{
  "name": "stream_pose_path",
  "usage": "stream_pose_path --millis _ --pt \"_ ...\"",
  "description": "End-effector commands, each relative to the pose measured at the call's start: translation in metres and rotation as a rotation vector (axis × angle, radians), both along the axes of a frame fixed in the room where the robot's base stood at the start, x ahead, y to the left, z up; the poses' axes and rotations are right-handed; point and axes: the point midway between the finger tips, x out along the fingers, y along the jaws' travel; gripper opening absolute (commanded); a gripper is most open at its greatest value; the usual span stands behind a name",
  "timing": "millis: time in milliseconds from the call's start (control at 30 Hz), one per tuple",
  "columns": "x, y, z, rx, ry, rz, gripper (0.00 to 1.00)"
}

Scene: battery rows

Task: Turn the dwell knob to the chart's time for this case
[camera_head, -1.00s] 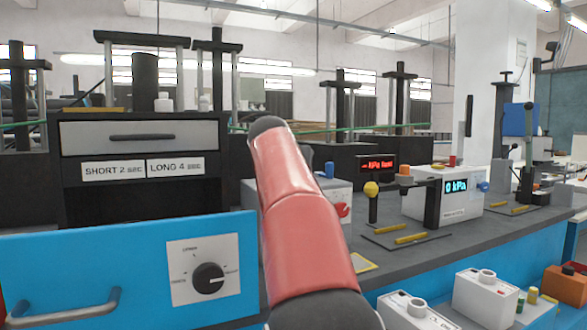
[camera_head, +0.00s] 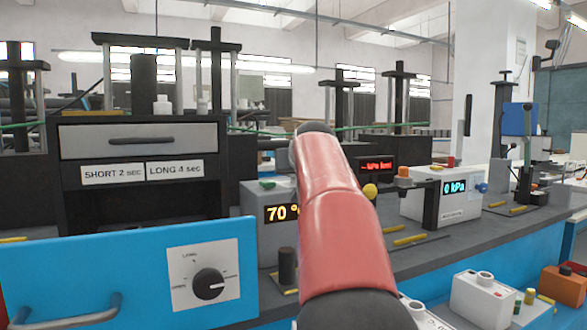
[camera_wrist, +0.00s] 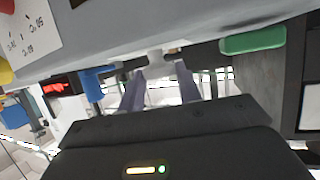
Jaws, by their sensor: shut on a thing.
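My gripper (camera_wrist: 158,82) shows in the wrist view, its two grey fingers closed about a small pale knob-like part (camera_wrist: 155,56) on the edge of a grey unit. Whether it is the dwell knob I cannot tell. In the head view the gripper is hidden behind my red arm. The chart labels "SHORT 2 sec" (camera_head: 113,173) and "LONG 4 sec" (camera_head: 175,170) are on the black cabinet at left. A grey box with an orange "70" display (camera_head: 282,213) stands partly behind my arm. A black knob (camera_head: 208,284) on the blue panel points right.
The blue panel (camera_head: 110,265) has a metal handle. A white box reading "0 kPa" (camera_head: 455,187) and a red display (camera_head: 378,167) stand to the right. A green piece (camera_wrist: 253,39) lies close right of my fingers in the wrist view.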

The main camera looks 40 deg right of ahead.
Motion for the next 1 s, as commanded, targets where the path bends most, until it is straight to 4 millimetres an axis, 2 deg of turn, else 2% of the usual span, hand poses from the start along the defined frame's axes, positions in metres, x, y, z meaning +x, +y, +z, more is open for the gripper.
stream_pose_path --millis 600,1000 --pt "-0.0017 -0.0094 0.0006 -0.001 -0.001 0.516 0.11" --pt "-0.0013 -0.0100 -0.0002 -0.002 0.001 0.658 0.11"
